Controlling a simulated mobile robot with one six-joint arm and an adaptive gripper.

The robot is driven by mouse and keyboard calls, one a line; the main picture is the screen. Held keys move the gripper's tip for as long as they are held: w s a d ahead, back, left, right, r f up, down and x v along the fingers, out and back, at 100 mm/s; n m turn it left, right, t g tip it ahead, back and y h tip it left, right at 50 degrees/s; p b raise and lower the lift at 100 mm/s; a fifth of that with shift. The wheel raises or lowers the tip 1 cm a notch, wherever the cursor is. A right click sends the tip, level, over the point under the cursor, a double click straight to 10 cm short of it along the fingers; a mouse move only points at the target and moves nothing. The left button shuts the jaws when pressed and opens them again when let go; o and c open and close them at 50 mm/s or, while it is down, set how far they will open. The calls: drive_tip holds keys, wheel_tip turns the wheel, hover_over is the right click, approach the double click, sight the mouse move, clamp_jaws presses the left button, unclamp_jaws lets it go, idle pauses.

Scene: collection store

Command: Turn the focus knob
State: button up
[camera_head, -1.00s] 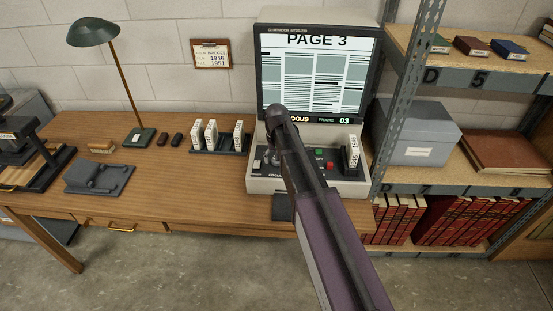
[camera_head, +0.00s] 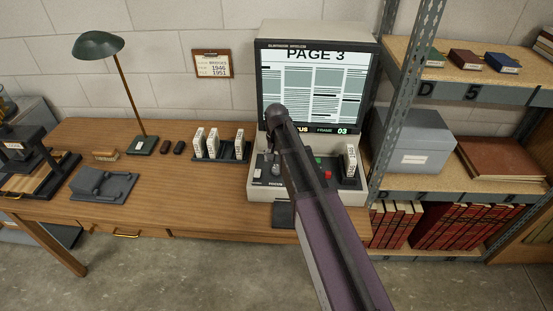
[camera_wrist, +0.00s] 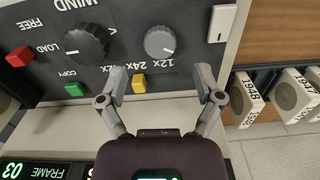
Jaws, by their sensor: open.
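The microfilm reader (camera_head: 318,32) stands on the wooden desk, its lit screen showing "PAGE 3". Its control panel (camera_wrist: 115,20) fills the upper wrist view, upside down. A grey knob (camera_wrist: 160,42) has 12x and 24x marks beside it. A large black knob (camera_wrist: 87,42) sits by the word WIND. I read no "focus" label on either knob. My gripper (camera_wrist: 161,82) is open and empty, its two fingers apart over the panel edge near the grey knob. In the head view my arm hides the gripper and part of the panel.
A yellow button (camera_wrist: 139,84) shows between my fingers. Green (camera_wrist: 75,90) and red (camera_wrist: 18,57) buttons and a white switch (camera_wrist: 222,23) are nearby. White film boxes (camera_head: 212,142) stand in a rack left of the reader. A metal shelf post (camera_head: 402,110) rises close at right.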

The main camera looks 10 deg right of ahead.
sight(276, 169)
drive_tip(key=shift+r+p, duration=4.4)
drive_tip(key=shift+r, duration=0.3)
drive_tip(key=s+d+f+n+b, duration=0.1)
drive_tip(key=s+d+f+b, duration=0.1)
drive_tip(key=s, duration=0.4)
drive_tip(key=s+d+f+n+b, duration=0.1)
drive_tip(key=s+d+f+b, duration=0.1)
drive_tip(key=s+f+b, duration=0.3)
drive_tip(key=s+d+f+n+b, duration=0.1)
drive_tip(key=s+d+f+b, duration=0.2)
drive_tip(key=s, duration=0.5)
drive_tip(key=shift+s+f, duration=0.2)
drive_tip(key=shift+s, duration=0.1)
